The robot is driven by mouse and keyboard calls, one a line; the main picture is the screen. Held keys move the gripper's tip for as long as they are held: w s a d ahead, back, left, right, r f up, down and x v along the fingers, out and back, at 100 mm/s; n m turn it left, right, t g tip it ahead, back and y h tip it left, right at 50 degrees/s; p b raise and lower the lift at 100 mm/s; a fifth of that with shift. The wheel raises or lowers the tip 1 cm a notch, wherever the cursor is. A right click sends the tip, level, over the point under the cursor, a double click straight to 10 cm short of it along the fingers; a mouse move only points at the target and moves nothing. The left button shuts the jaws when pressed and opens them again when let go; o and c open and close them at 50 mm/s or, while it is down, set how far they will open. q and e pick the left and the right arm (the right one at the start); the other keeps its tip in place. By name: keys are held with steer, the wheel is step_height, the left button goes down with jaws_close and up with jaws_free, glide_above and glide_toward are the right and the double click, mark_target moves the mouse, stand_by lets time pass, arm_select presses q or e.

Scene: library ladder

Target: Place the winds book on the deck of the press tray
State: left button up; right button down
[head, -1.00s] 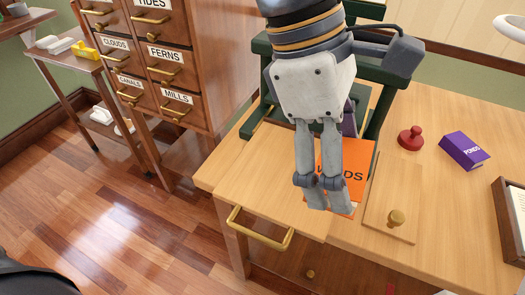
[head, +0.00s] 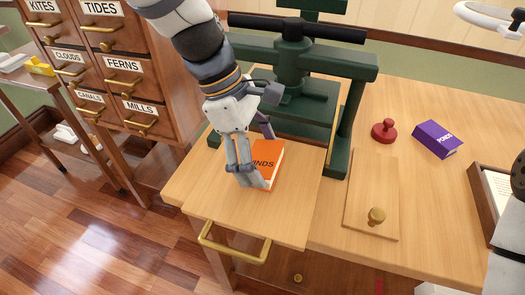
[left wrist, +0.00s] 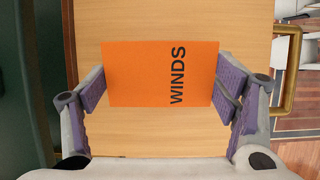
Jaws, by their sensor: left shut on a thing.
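The winds book (head: 267,157) is orange with black lettering. My left gripper (head: 253,180) is shut on it, with a finger pad on each side. In the left wrist view the winds book (left wrist: 150,75) sits between the two purple-padded fingers (left wrist: 160,85), its WINDS title facing the camera. The press tray (head: 225,215) is a pale wooden deck with a brass handle, pulled out in front of the green press (head: 290,70). The book is over the deck; whether it touches is unclear. My fingers hide its left part.
A small wooden board with a brass knob (head: 376,215), a red stamp (head: 384,131) and a purple PONDS book (head: 437,139) lie right of the tray. A labelled drawer cabinet (head: 115,65) stands left. The tray's front is clear.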

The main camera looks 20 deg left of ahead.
arm_select(q)
steer(key=shift+d, duration=0.1)
steer(key=o, duration=1.2)
steer(key=shift+f, duration=0.15)
steer(key=p+v, duration=0.1)
steer(key=v, duration=1.1)
arm_select(e)
steer(key=shift+w+r+t, duration=0.4)
steer(key=shift+w+r, duration=0.4)
steer(key=shift+w, duration=0.1)
arm_select(q)
steer(key=shift+s, duration=0.1)
